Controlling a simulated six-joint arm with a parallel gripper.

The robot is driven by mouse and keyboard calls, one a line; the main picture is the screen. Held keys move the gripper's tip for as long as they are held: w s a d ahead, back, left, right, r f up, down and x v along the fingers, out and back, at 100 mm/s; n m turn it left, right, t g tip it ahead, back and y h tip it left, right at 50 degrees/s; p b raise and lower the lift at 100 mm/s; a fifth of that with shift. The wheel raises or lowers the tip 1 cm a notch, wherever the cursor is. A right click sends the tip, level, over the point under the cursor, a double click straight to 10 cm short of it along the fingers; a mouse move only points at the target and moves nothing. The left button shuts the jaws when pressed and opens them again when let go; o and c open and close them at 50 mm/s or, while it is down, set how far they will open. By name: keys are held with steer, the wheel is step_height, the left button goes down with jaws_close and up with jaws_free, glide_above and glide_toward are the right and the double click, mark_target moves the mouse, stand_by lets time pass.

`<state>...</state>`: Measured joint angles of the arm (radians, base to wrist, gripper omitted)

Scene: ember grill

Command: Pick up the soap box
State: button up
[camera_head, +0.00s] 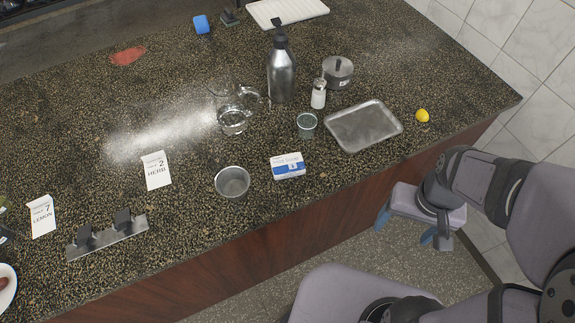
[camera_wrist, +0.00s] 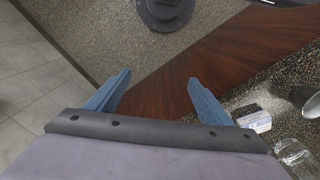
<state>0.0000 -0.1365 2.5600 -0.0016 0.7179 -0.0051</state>
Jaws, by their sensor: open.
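The soap box (camera_head: 288,166) is a small white and blue carton lying near the front edge of the counter. It also shows in the wrist view (camera_wrist: 254,120), to the right of my gripper's right finger. My gripper (camera_head: 413,230) is open and empty. It is off the counter, right of and in front of the box, and apart from it. In the wrist view its two blue fingers (camera_wrist: 153,85) are spread wide with the wooden counter front behind them.
A metal cup (camera_head: 232,182) stands just left of the box. A small cup (camera_head: 307,125) and a metal tray (camera_head: 346,143) are behind and right. A glass pitcher (camera_head: 232,121), pump bottle (camera_head: 281,75), shaker (camera_head: 319,97) and lemon (camera_head: 422,115) are farther off. The counter directly before the box is clear.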

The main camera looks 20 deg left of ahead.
steer(key=o, duration=0.4)
steer(key=shift+c, duration=0.2)
steer(key=n+b, duration=0.5)
steer(key=n, duration=0.2)
glide_above(288, 165)
steer(key=shift+w+a+f, duration=0.1)
steer(key=shift+w+f, duration=0.1)
steer(key=shift+f, duration=1)
steer(key=shift+s+f+p, duration=0.15)
steer(key=shift+f+p, duration=1.65)
steer(key=shift+f, duration=1.85)
